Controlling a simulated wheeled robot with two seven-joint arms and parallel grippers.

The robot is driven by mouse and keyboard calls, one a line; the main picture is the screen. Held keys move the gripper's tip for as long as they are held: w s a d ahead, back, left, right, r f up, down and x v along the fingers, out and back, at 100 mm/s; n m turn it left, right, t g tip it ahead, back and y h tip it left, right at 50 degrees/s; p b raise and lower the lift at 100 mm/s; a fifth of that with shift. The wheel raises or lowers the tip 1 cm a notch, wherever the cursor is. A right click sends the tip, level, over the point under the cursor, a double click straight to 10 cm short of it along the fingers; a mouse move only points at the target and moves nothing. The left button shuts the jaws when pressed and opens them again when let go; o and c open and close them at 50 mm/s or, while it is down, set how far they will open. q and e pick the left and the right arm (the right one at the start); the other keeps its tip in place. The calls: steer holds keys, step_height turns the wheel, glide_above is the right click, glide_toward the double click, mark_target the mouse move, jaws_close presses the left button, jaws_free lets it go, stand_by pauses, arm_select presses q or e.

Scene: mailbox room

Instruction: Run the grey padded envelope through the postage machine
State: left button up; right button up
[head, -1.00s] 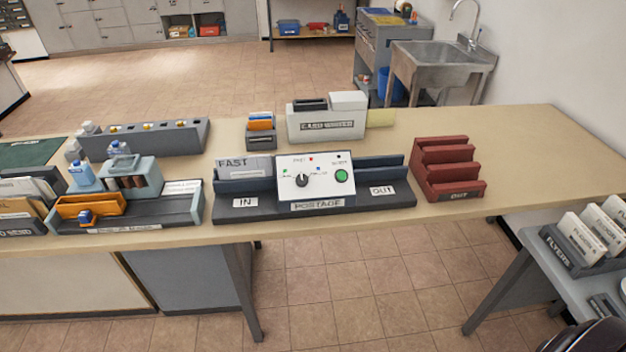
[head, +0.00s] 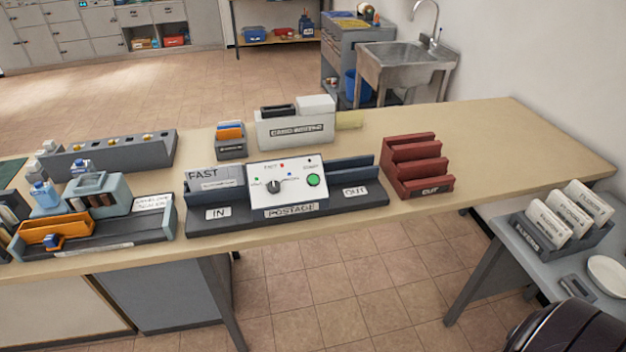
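The postage machine (head: 287,188) stands on the long table, with a white front panel, a dark knob and a green button. Its IN side (head: 212,220) is on the left and its OUT side (head: 364,199) on the right. A flat light grey piece marked FAST (head: 215,178), with a pale strip across it, stands upright at the back of the IN side. I cannot tell whether it is the padded envelope; no other piece is clearly that envelope. The OUT channel looks empty. Neither of my grippers is in view.
A red stepped OUT rack (head: 418,170) stands right of the machine. An envelope sealer with an orange part (head: 55,230) is at left, a card-writing box (head: 296,128) behind. A side table at right holds a flyer rack (head: 560,240). The long table's right end (head: 510,150) is clear.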

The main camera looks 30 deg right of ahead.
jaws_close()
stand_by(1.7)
